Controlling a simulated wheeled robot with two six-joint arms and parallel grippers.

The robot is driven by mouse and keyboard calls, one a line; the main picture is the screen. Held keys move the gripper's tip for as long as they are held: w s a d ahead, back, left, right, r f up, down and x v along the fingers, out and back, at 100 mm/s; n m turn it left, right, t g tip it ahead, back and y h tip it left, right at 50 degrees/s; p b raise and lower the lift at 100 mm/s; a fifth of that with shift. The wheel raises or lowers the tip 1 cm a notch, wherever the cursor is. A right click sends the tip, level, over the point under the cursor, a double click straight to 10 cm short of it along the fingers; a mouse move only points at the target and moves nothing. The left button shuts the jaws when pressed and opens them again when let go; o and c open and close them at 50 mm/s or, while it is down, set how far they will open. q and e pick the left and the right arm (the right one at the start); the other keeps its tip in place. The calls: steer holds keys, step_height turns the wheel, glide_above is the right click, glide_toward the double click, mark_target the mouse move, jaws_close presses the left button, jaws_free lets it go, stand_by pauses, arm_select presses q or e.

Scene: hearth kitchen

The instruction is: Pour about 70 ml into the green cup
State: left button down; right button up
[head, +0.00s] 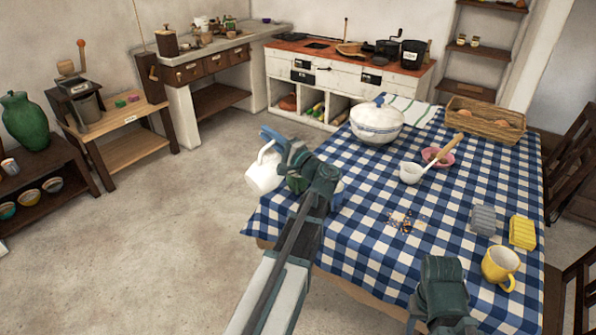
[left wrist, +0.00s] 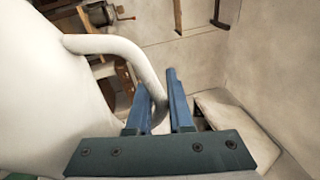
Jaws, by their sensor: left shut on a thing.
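A white jug (head: 262,174) hangs from my left gripper (head: 272,134) beside the table's left edge, and looks a little tilted. In the left wrist view, the gripper's blue fingers (left wrist: 160,112) are shut on the handle of the jug (left wrist: 45,100). A green cup (head: 296,184) shows just right of the jug, mostly hidden behind my left arm. The inside of the jug and the inside of the cup cannot be seen. My right arm shows at the bottom right over the table, but its fingers are hidden.
On the checked tablecloth (head: 350,235) are a blue cup (head: 338,192) beside my arm, a white tureen (head: 377,124), a ladle (head: 411,173), a pink bowl (head: 438,157), a basket (head: 485,122), sponges (head: 522,232) and a yellow mug (head: 500,265). The cloth's middle is mostly clear.

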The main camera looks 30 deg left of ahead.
mark_target(261, 159)
arm_select(q)
steer(key=shift+w+d+r+m, duration=0.1)
steer(key=shift+w+r+m, duration=0.05)
steer(key=shift+w+m, duration=0.2)
stand_by(0.7)
steer(key=s+f+n, duration=0.1)
steer(key=s+a+f+n+b, duration=0.1)
steer(key=s+n, duration=0.1)
steer(key=s+f+n+g+b, duration=0.1)
steer(key=s, duration=0.1)
steer(key=shift+a, duration=0.15)
steer(key=shift+n, duration=0.45)
steer(key=shift+s+a+f+n+g+b, duration=0.2)
steer(key=shift+s+f+n+g+b, duration=0.3)
steer(key=shift+n, duration=0.5)
steer(key=shift+s+f, duration=0.15)
stand_by(0.4)
